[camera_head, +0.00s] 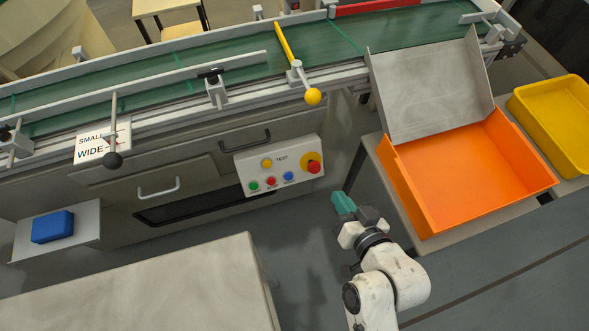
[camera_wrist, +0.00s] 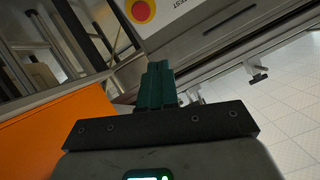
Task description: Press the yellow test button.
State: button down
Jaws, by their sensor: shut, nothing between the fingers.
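The yellow test button (camera_head: 266,163) is on a pale control panel (camera_head: 243,168) on the front of the conveyor cabinet, left of the word TEST. The yellow button is not visible in the wrist view, where only part of the panel (camera_wrist: 168,12) shows at the top. My gripper (camera_head: 340,198) has teal fingers and is shut and empty. It is below and to the right of the panel, apart from it. In the wrist view the shut fingers (camera_wrist: 157,82) point toward the panel's edge.
The panel also has a red stop button on yellow (camera_head: 314,167), and green (camera_head: 254,185), red (camera_head: 271,182) and blue (camera_head: 288,177) buttons. An orange bin (camera_head: 470,180) stands right of my gripper. A pale table (camera_head: 150,290) is at lower left. Floor shows between.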

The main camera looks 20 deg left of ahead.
aim_at(267, 164)
jog(key=a+f+m+t+y+b, duration=0.1)
jog(key=a+f+t+y+b, duration=0.1)
jog(key=a+b, duration=0.3)
jog(key=s+a+f+m+t+y+b, duration=0.1)
jog(key=a+f+m+t+y+b, duration=0.1)
jog(key=a+b, duration=0.4)
jog(key=shift+s+a+f+m+t+y, duration=0.3)
jog(key=shift+a+t+y, duration=0.45)
jog(key=shift+a, duration=0.9)
jog(key=shift+w, duration=0.1)
jog(key=shift+f+b, duration=0.1)
jog(key=shift+b, duration=0.25)
jog(key=shift+w+a+f+b, duration=0.75)
jog(key=shift+w+b, duration=0.25)
jog(key=shift+b, duration=0.15)
jog(key=shift+w+a+f+b, duration=0.7)
jog(key=shift+w+a+b, duration=0.1)
jog(key=shift+w+b, duration=0.3)
jog(key=shift+w+a+f+b, duration=0.75)
jog(key=shift+w+b, duration=0.2)
jog(key=shift+b, duration=0.2)
jog(key=shift+w+a+f+b, duration=0.15)
jog(key=shift+w+a+b, duration=0.05)
jog(key=shift+w+b, duration=0.1)
